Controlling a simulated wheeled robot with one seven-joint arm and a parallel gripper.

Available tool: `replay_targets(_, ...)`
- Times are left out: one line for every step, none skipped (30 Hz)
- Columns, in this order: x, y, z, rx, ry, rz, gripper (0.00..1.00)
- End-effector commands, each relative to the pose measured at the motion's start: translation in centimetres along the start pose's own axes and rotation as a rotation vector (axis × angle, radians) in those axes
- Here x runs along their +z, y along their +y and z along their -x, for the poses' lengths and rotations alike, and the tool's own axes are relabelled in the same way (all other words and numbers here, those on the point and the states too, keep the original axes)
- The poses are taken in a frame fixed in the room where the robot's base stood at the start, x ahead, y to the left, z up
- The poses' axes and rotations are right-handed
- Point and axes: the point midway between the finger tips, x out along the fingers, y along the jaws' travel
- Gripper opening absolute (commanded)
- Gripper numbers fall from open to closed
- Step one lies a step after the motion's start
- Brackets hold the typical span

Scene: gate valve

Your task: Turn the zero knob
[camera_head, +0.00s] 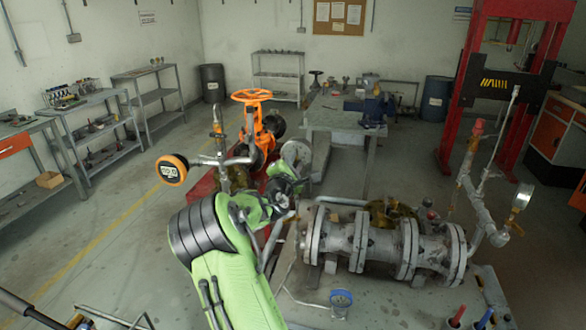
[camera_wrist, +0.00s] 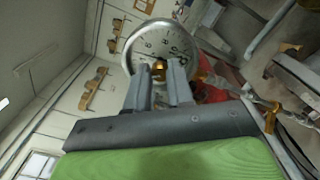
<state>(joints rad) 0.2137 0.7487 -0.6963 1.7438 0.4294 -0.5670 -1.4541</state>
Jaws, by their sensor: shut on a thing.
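A round dial gauge (camera_wrist: 152,42) with a pale face, dark numerals and a metal rim fills the upper middle of the wrist view. A small brass-coloured knob (camera_wrist: 158,65) sits on the front of the gauge, low on the face. My gripper (camera_wrist: 160,76) has its two grey fingers on either side of this knob and is shut on it. The fingers partly hide the knob and the lower face. In the head view my gripper (camera_head: 284,178) is at the end of my green arm, close to a round grey disc that seems to be the same gauge (camera_head: 296,152).
An orange handwheel valve (camera_head: 252,97) stands behind my gripper. An orange-rimmed gauge (camera_head: 172,169) is to its left. A large flanged pipe (camera_head: 385,243) lies to its right. A workbench (camera_head: 340,117) is farther back. Open floor lies at left.

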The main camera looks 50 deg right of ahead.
Motion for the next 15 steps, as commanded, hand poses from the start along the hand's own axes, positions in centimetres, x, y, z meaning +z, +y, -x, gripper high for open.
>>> replay_targets(-0.03, -0.13, -0.01, 0.0, -0.001, -0.019, 0.0)
replay_targets(-0.02, -0.12, -0.01, 0.0, -0.001, -0.03, 0.0)
replay_targets(0.0, -0.11, -0.01, 0.0, -0.001, -0.042, 0.0)
replay_targets(0.01, -0.1, -0.01, -0.001, -0.001, -0.05, 0.0)
replay_targets(0.02, -0.09, -0.01, -0.001, -0.001, -0.058, 0.0)
replay_targets(0.02, -0.09, -0.01, -0.001, -0.001, -0.066, 0.0)
replay_targets(0.03, -0.08, -0.01, -0.001, -0.001, -0.071, 0.0)
replay_targets(0.03, -0.08, -0.01, -0.001, -0.001, -0.075, 0.0)
replay_targets(0.03, -0.07, -0.01, -0.001, -0.001, -0.079, 0.0)
replay_targets(0.04, -0.07, -0.01, -0.002, -0.001, -0.082, 0.0)
replay_targets(0.04, -0.06, -0.01, -0.002, -0.001, -0.084, 0.0)
replay_targets(0.04, -0.06, -0.01, -0.002, -0.001, -0.085, 0.0)
replay_targets(0.04, -0.05, -0.01, -0.002, -0.001, -0.086, 0.0)
replay_targets(0.05, -0.05, -0.01, -0.002, -0.001, -0.087, 0.0)
replay_targets(0.05, -0.04, -0.01, -0.002, -0.001, -0.087, 0.0)
